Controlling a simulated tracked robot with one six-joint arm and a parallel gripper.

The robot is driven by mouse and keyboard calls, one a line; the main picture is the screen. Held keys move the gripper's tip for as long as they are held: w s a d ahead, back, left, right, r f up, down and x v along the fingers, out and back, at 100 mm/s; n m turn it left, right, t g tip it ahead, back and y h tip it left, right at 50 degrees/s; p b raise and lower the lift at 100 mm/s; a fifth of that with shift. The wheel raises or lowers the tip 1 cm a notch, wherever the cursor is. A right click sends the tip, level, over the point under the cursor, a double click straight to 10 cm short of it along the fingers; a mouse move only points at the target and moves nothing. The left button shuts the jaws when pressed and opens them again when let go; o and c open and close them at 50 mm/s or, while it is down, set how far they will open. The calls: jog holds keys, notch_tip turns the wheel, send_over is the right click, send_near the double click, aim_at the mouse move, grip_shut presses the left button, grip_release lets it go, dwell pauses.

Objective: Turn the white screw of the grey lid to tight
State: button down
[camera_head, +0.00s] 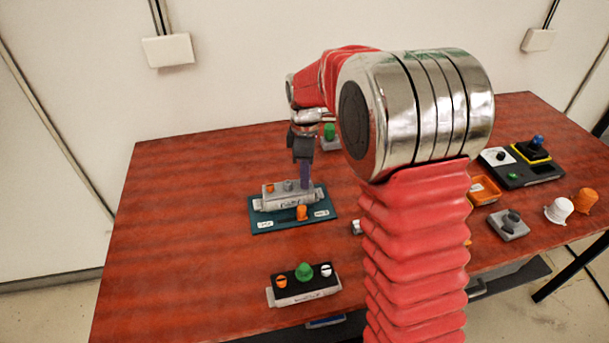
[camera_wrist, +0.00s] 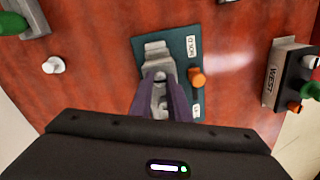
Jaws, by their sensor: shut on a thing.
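The grey lid (camera_head: 290,204) sits on a teal mat (camera_head: 262,223). It also shows in the wrist view (camera_wrist: 154,62), partly behind my fingers. An orange screw (camera_head: 269,187) stands at its left end and a grey knob (camera_head: 289,186) near its middle. My gripper (camera_head: 305,184) points down at the lid's right end. In the wrist view its two purple fingers (camera_wrist: 161,92) close around a small pale part on the lid, where the white screw sits. The screw is mostly hidden by the fingers, so its tightness cannot be told.
A black-topped box (camera_head: 303,292) with orange, green and white knobs is nearer the front. A loose white peg (camera_wrist: 53,65) lies behind the lid. The table's left side is clear.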

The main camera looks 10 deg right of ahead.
jog(key=m, duration=0.8)
jog(key=shift+m, duration=0.3)
jog(key=m, duration=0.4)
jog(key=shift+m, duration=2.2)
jog(key=c, duration=1.7)
grip_release()
jog(key=shift+o, duration=0.2)
